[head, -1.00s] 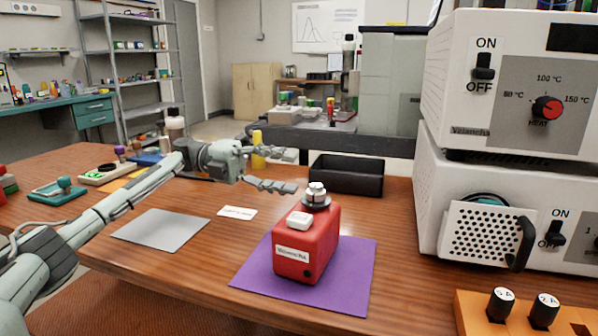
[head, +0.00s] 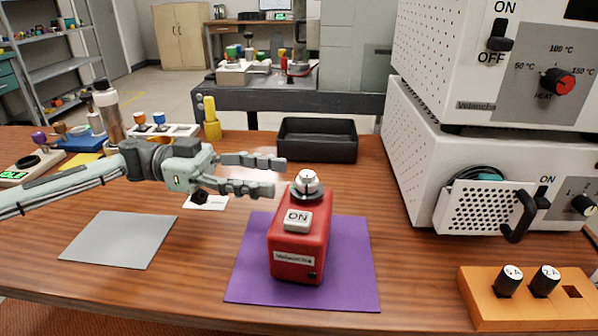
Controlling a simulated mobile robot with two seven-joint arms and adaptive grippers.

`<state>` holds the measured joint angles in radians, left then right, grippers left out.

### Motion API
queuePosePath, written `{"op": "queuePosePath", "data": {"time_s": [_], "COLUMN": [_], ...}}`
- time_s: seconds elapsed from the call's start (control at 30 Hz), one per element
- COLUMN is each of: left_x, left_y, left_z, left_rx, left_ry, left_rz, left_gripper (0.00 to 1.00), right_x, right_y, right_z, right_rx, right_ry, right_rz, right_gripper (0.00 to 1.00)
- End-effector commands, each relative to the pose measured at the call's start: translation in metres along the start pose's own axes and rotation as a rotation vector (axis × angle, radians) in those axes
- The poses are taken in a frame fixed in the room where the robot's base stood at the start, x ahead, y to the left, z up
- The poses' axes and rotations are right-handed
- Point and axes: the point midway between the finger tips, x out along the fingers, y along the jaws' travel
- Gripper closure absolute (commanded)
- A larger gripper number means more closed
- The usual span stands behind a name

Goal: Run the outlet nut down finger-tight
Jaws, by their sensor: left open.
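A red box-shaped device (head: 300,247) with a white ON button (head: 297,220) and a white name label stands on a purple mat (head: 350,270). A silver round fitting (head: 307,182) sits on top at its back; it may be the outlet nut, but I cannot make out a separate nut or thread. My left gripper (head: 278,176) comes in from the left at about the height of the fitting. Its two fingers are apart and empty, with the tips just left of the fitting and seemingly not touching it. My right gripper is out of view.
A black open tray (head: 317,140) stands behind the device. White oven-like units (head: 430,170) with switches and a dial fill the right. An orange block (head: 480,308) with two black-and-white knobs is at front right. A grey mat (head: 120,240) lies bare at left.

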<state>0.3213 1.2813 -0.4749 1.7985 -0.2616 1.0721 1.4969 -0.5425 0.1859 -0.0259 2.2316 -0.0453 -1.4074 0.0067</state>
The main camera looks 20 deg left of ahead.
Motion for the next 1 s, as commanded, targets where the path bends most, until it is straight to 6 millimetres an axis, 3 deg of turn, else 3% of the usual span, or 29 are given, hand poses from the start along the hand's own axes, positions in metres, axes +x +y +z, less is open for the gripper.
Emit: {"op": "queuePosePath", "data": {"time_s": [0.2, 0.4, 0.77, 1.0], "left_x": [0.037, 0.06, 0.067, 0.067], "left_y": [0.0, 0.0, 0.0, 0.0], "left_z": [-0.002, -0.002, -0.001, 0.0], "left_rx": [0.005, 0.005, 0.006, 0.006], "left_ry": [0.005, 0.002, 0.0, 0.0], "left_rz": [0.003, 0.001, 0.001, 0.001], "left_gripper": [0.51, 0.51, 0.51, 0.79], "right_x": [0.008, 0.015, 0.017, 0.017], "right_y": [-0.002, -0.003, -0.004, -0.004], "right_z": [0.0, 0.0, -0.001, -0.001], "right_rx": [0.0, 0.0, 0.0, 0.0], "right_ry": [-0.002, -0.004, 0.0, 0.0], "right_rz": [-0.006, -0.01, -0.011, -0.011], "right_gripper": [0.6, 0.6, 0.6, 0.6]}}
